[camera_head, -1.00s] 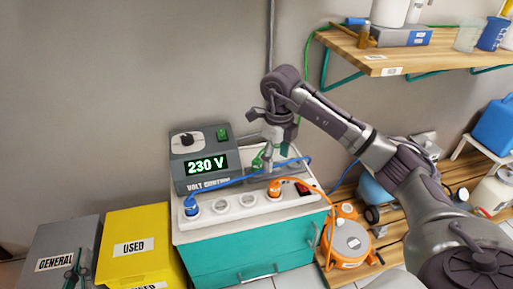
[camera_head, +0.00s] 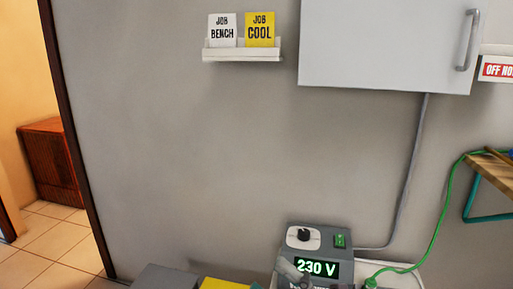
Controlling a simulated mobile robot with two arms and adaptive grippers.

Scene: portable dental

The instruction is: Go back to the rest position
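No whole gripper shows in the head view. A small grey part (camera_head: 290,271) at the bottom edge, in front of the left side of the volt control unit, looks like a piece of my arm or gripper. It is cut off, so I cannot tell whether any fingers are open or shut. My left gripper is not recognisable in view. The grey volt control unit (camera_head: 319,242) has a dark knob, a green switch and a lit display reading 230 V. Its lower part is cut off by the frame.
A grey wall cabinet (camera_head: 385,42) hangs at the upper right. A white card rack (camera_head: 242,54) holds JOB BENCH and JOB COOL cards. A wooden shelf (camera_head: 492,170) juts in at right, with a green cable (camera_head: 446,208) beside it. A doorway opens at far left.

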